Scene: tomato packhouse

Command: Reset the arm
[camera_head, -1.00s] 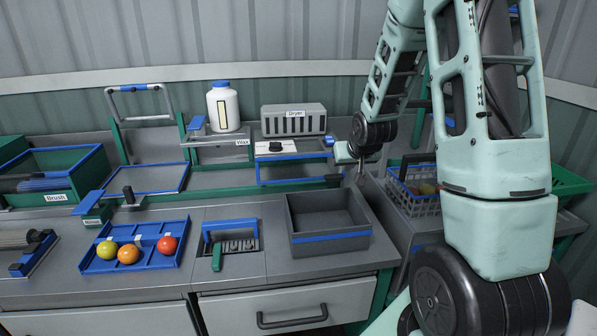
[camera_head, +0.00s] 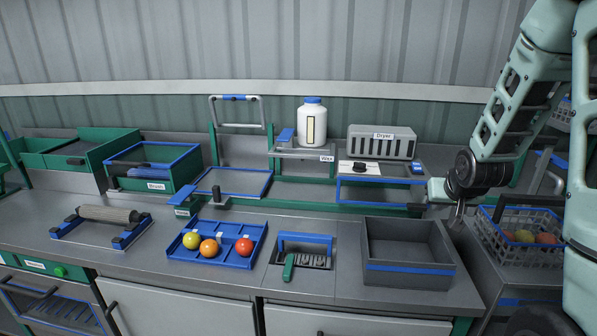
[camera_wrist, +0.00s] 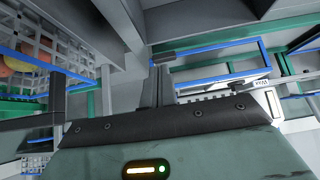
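My arm reaches in from the upper right of the head view, bent at the elbow. My gripper (camera_head: 459,212) hangs fingers-down just right of the grey bin (camera_head: 410,267) and left of the wire basket (camera_head: 520,251). In the wrist view its fingers (camera_wrist: 160,82) stand close together at the middle, with nothing seen between them. It appears shut and empty, clear of the bench things.
A blue tray (camera_head: 216,262) holds three tomatoes, yellow, orange and red. The dryer (camera_head: 381,143), wax bottle (camera_head: 312,124), brush box (camera_head: 153,171) and roller stand (camera_head: 102,227) line the bench. The wire basket holds several tomatoes.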

